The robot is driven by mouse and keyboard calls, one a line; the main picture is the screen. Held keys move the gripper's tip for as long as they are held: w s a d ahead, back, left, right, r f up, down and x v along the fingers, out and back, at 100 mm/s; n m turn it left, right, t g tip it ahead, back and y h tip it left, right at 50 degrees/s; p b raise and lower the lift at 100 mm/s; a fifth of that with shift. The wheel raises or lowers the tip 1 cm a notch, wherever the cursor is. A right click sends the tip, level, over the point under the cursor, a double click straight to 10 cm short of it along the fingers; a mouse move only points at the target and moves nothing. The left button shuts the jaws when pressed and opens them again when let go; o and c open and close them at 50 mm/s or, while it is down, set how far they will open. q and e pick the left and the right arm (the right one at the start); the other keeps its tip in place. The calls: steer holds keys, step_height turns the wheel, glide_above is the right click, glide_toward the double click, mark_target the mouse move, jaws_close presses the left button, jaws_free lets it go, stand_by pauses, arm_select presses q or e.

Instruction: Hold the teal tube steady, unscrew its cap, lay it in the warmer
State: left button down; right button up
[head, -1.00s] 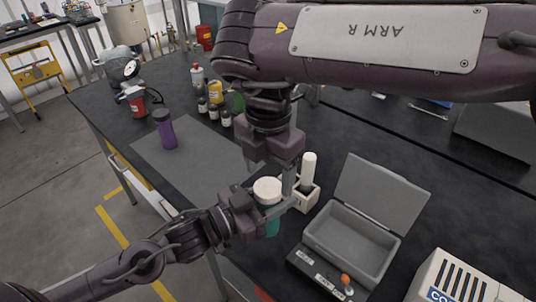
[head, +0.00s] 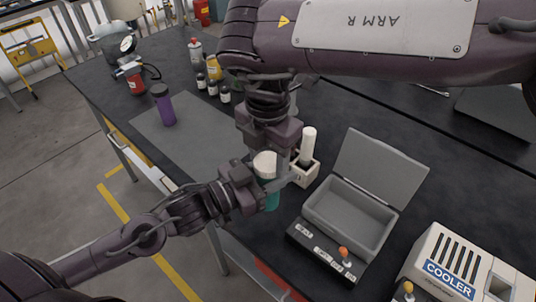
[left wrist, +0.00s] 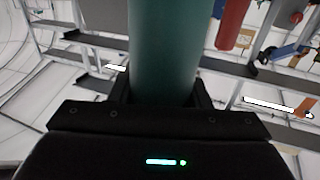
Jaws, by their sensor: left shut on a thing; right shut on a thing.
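The teal tube (head: 272,201) stands upright above the black bench's near edge, with its white cap (head: 264,160) on top. My left gripper (head: 256,190) is shut on the tube's body from the left; the left wrist view shows the teal body (left wrist: 163,45) between its fingers. My right gripper (head: 279,170) comes down from above and is shut at the cap; its fingers are partly hidden. Whether the cap's thread is loose cannot be told. The warmer, an empty grey box (head: 316,202) with its lid raised, stands right of the tube.
A pale holder (head: 304,177) with a white-topped tube (head: 308,146) stands close behind my right gripper. The white cooler (head: 450,262) is at the lower right. A purple bottle (head: 164,106) stands on the grey mat (head: 185,143), which is otherwise mostly clear. Several small bottles stand behind.

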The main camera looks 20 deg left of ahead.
steer(key=n, duration=0.5)
steer(key=shift+d+n, duration=0.1)
steer(key=shift+n, duration=0.3)
steer(key=shift+r, duration=0.15)
steer(key=shift+r, duration=0.95)
steer(key=shift+r, duration=0.1)
